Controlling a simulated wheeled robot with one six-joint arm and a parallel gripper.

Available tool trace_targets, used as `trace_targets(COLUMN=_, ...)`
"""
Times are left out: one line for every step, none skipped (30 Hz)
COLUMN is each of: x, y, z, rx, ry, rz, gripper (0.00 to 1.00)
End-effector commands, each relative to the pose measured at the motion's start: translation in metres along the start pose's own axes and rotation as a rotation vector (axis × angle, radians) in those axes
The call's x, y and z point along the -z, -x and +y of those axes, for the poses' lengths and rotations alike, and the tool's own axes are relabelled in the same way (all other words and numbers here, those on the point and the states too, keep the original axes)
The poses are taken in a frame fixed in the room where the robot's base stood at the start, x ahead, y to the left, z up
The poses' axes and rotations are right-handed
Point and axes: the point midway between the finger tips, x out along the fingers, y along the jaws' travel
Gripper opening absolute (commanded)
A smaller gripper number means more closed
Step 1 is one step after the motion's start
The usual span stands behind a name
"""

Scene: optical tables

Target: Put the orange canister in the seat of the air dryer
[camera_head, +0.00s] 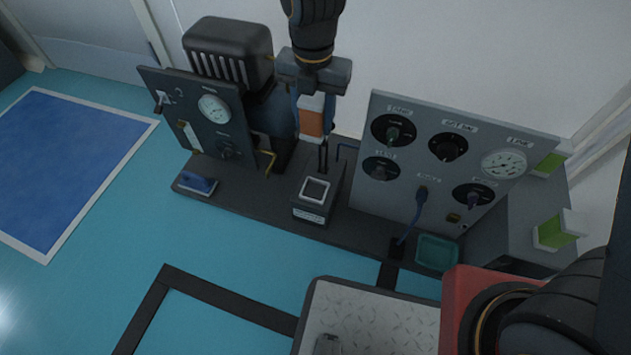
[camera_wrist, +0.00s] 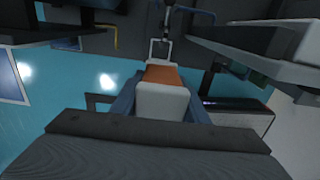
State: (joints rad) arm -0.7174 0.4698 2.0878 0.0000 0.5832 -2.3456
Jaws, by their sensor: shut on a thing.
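My gripper (camera_head: 313,112) is shut on the orange canister (camera_head: 311,124), which has a white top and an orange body. The canister hangs upright between the fingers, above and behind the dryer's seat. In the wrist view the canister (camera_wrist: 162,76) sits between two blue-grey fingers, its white end nearest the camera. The seat (camera_head: 316,190) is a square opening with a pale rim on a dark block. It is empty, and its rim (camera_wrist: 160,48) shows beyond the canister in the wrist view.
A dark gauge panel (camera_head: 208,117) with a black motor (camera_head: 228,50) stands left of the seat. A grey panel with dials (camera_head: 445,160) stands right. A teal tray (camera_head: 436,252) lies in front of it. Two green-and-white canisters (camera_head: 558,231) (camera_head: 551,160) are at far right.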

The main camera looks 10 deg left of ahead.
Motion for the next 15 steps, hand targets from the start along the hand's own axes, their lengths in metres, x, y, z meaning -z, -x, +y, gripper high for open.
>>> trace_targets(x=0.000, y=-0.018, z=-0.002, rx=0.004, ry=-0.001, rz=0.004, gripper=0.13)
trace_targets(x=-0.001, y=-0.026, z=-0.002, rx=0.003, ry=-0.001, rz=0.003, gripper=0.13)
trace_targets(x=-0.001, y=-0.036, z=-0.002, rx=0.004, ry=-0.002, rz=0.004, gripper=0.13)
trace_targets(x=-0.001, y=-0.043, z=-0.002, rx=0.004, ry=-0.002, rz=0.004, gripper=0.13)
trace_targets(x=-0.001, y=-0.050, z=-0.002, rx=0.003, ry=-0.002, rz=0.003, gripper=0.13)
trace_targets(x=-0.001, y=-0.060, z=-0.002, rx=0.003, ry=-0.001, rz=0.003, gripper=0.13)
trace_targets(x=-0.001, y=-0.068, z=-0.002, rx=0.003, ry=-0.001, rz=0.003, gripper=0.13)
trace_targets(x=-0.001, y=-0.075, z=-0.001, rx=0.003, ry=-0.001, rz=0.002, gripper=0.13)
trace_targets(x=-0.001, y=-0.085, z=-0.001, rx=0.003, ry=0.000, rz=0.003, gripper=0.13)
trace_targets(x=-0.001, y=-0.092, z=-0.001, rx=0.003, ry=0.000, rz=0.003, gripper=0.13)
trace_targets(x=-0.001, y=-0.100, z=-0.001, rx=0.003, ry=0.000, rz=0.002, gripper=0.13)
trace_targets(x=0.000, y=-0.109, z=-0.001, rx=0.003, ry=0.000, rz=0.003, gripper=0.13)
trace_targets(x=0.000, y=-0.117, z=-0.001, rx=0.003, ry=0.000, rz=0.003, gripper=0.13)
trace_targets(x=0.000, y=-0.124, z=-0.001, rx=0.003, ry=0.000, rz=0.003, gripper=0.13)
trace_targets(x=0.000, y=-0.134, z=0.000, rx=0.003, ry=0.001, rz=0.003, gripper=0.13)
